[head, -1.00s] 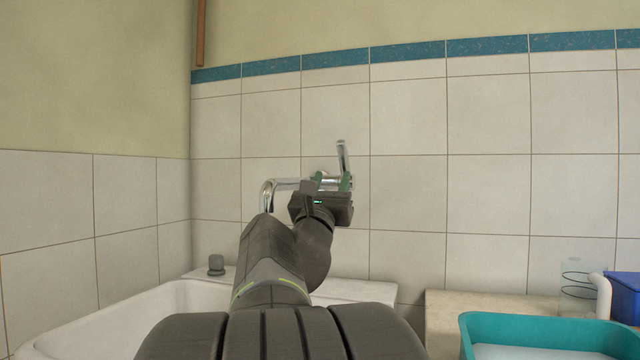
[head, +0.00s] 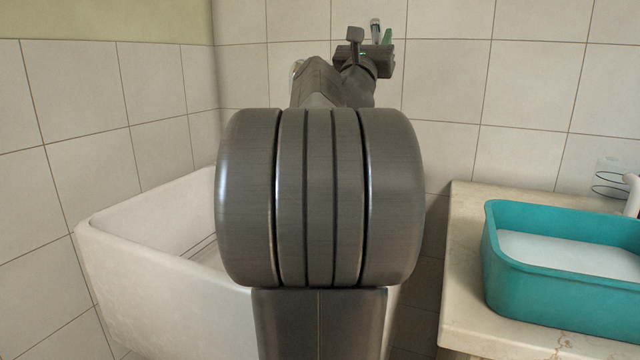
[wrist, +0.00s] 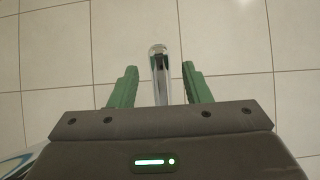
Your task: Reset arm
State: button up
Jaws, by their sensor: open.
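My gripper (head: 381,36) is at the far end of my raised arm in the head view, in front of the tiled wall. In the wrist view my gripper (wrist: 159,68) has its two green fingers apart, with nothing clamped. A chrome tap lever (wrist: 160,72) shows upright between the fingers in that picture. I cannot tell how far beyond them it is. In the head view only bits of the chrome tap (head: 375,26) show, and my arm hides most of it.
A white basin (head: 165,290) stands at the left, partly behind my arm. A pale counter (head: 465,250) at the right holds a teal tub (head: 545,300) with a whitish inside. A clear glass (head: 612,178) stands behind the tub. The tiled wall (head: 460,75) closes off the back.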

jog(key=shift+p+x, duration=0.45)
jog(key=shift+x, duration=2.2)
jog(key=shift+s, duration=0.1)
jog(key=b+v, duration=0.2)
jog(key=v, duration=1.1)
jog(key=p+x, duration=0.2)
jog(key=x, duration=1.1)
jog(key=shift+w+r, duration=0.2)
jog(key=shift+r, duration=0.05)
jog(key=shift+r+p, duration=0.15)
jog(key=shift+p, duration=1)
jog(key=g+p, duration=0.1)
jog(key=p, duration=0.4)
jog(key=w+g+p, duration=0.1)
jog(key=p, duration=0.4)
jog(key=shift+w+d+r+y, duration=0.2)
jog(key=shift+d+y, duration=0.15)
jog(key=shift+y, duration=0.05)
jog(key=shift+w+f+g+p, duration=0.1)
jog(key=shift+f+g+p, duration=0.15)
jog(key=shift+p, duration=0.65)
